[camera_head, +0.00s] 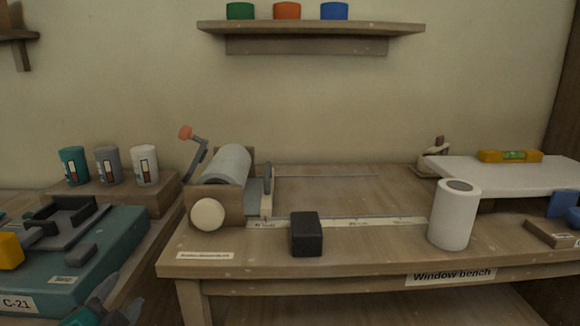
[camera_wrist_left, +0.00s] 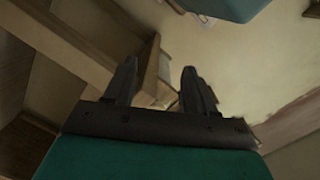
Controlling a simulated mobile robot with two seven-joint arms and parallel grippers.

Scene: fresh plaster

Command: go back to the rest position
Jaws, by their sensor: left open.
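My left gripper (camera_head: 122,308) shows at the bottom left of the head view, low in front of the teal case and left of the bench. In the left wrist view its two dark fingers (camera_wrist_left: 162,85) stand apart with nothing between them, so it is open and empty. A teal part of my wrist fills the bottom of that view. My right gripper is in neither view.
The window bench (camera_head: 330,262) holds a roller device with a crank (camera_head: 228,168), a black block (camera_head: 306,234) and a white roll (camera_head: 455,215). A teal case (camera_head: 120,245) lies at left, near my gripper. A wall shelf (camera_head: 310,28) holds three coloured pots.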

